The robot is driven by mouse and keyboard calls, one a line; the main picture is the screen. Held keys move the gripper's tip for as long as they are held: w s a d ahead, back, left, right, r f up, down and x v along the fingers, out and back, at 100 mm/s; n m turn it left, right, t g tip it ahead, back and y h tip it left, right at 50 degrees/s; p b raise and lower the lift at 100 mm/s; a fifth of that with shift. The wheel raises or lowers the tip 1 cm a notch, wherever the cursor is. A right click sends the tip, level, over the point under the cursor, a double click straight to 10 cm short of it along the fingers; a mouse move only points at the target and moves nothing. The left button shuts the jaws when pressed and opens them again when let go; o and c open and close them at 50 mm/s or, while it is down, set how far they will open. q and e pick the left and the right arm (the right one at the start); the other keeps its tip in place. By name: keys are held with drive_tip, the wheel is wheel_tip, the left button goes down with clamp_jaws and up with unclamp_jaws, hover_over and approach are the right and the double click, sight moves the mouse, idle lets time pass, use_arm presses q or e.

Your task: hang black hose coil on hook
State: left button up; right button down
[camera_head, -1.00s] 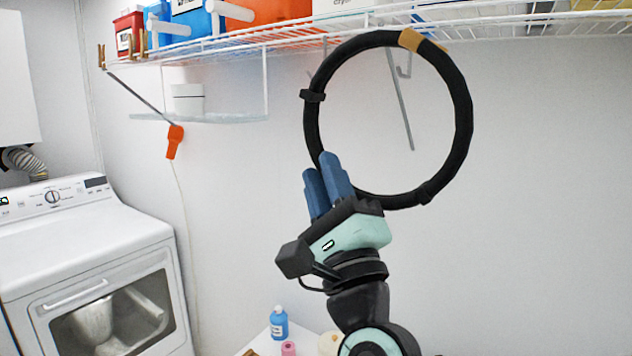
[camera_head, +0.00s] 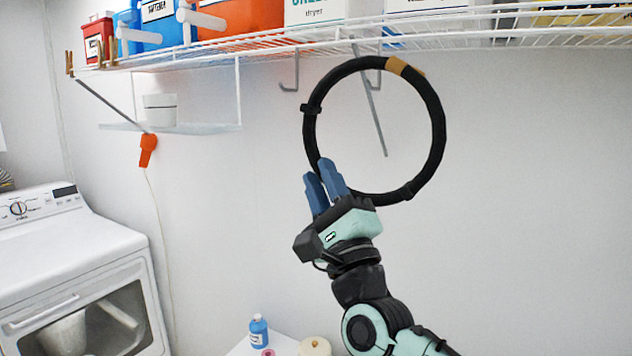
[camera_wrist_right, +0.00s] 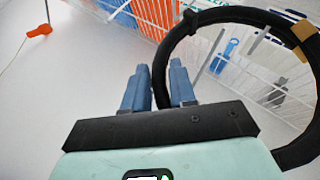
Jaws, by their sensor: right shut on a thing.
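The black hose coil (camera_head: 438,130) is a thin ring with a tan band at its upper right and a small black clip at its upper left. It hangs upright in the air, its top just below the wire shelf. My right gripper (camera_head: 319,172) is shut on the ring's lower left side; the coil also shows in the right wrist view (camera_wrist_right: 240,15). A grey hook (camera_head: 289,82) hangs under the shelf, just left of the coil's top. Another hook (camera_head: 379,78) shows through the ring near its top, behind it. The coil's distance from the hooks is unclear. My left gripper is out of view.
The white wire shelf (camera_head: 460,38) carries several boxes and bottles. A slanted grey brace (camera_head: 375,115) shows behind the ring. A small glass shelf (camera_head: 190,128), an orange item (camera_head: 148,150) and a washer (camera_head: 60,240) stand left. The wall at right is bare.

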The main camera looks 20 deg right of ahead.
drive_tip(key=shift+w+d+p, duration=0.3)
drive_tip(key=shift+w+d, duration=0.3)
drive_tip(key=shift+d, duration=0.1)
drive_tip(key=shift+d+f+b, duration=0.1)
drive_tip(key=shift+f+b, duration=0.65)
drive_tip(key=shift+b, duration=0.25)
drive_tip(key=shift+w+f, duration=0.1)
drive_tip(key=shift+f, duration=0.1)
drive_tip(key=c, duration=0.8)
unclamp_jaws()
drive_tip(key=shift+c, duration=0.2)
